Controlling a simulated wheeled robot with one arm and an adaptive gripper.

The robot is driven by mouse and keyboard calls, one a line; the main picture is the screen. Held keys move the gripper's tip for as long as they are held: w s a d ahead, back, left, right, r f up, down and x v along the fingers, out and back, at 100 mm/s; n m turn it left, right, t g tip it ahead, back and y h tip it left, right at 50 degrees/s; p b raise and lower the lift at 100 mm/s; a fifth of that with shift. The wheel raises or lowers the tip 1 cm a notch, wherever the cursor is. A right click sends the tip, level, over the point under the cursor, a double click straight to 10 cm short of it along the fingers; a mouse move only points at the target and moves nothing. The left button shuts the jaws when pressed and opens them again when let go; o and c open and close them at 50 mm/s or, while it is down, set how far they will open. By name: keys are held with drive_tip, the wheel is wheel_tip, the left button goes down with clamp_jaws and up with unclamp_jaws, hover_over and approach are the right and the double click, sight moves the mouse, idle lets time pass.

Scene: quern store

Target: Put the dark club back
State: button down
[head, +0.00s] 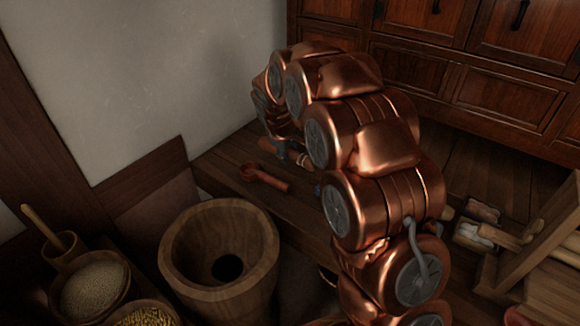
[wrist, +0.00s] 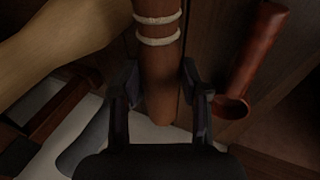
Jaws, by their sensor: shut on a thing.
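My gripper (wrist: 160,98) is shut on a brown wooden shaft with two pale bands, which I take for the dark club (wrist: 158,65). The shaft passes between the two fingers, and its rounded end shows just below them in the wrist view. Its far end runs out of the top of that view. In the head view my gripper (head: 280,150) is small and partly hidden behind my copper arm, near the wall.
A pale wooden thing (wrist: 60,30) is at upper left there. A wooden mortar (head: 176,262), a grain bowl (head: 92,288) and a wooden crate (head: 540,245) stand nearer.

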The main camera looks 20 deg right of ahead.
drive_tip(key=shift+f+b, duration=0.95)
drive_tip(key=shift+f, duration=1.35)
drive_tip(key=shift+f, duration=0.1)
drive_tip(key=c, duration=0.6)
unclamp_jaws()
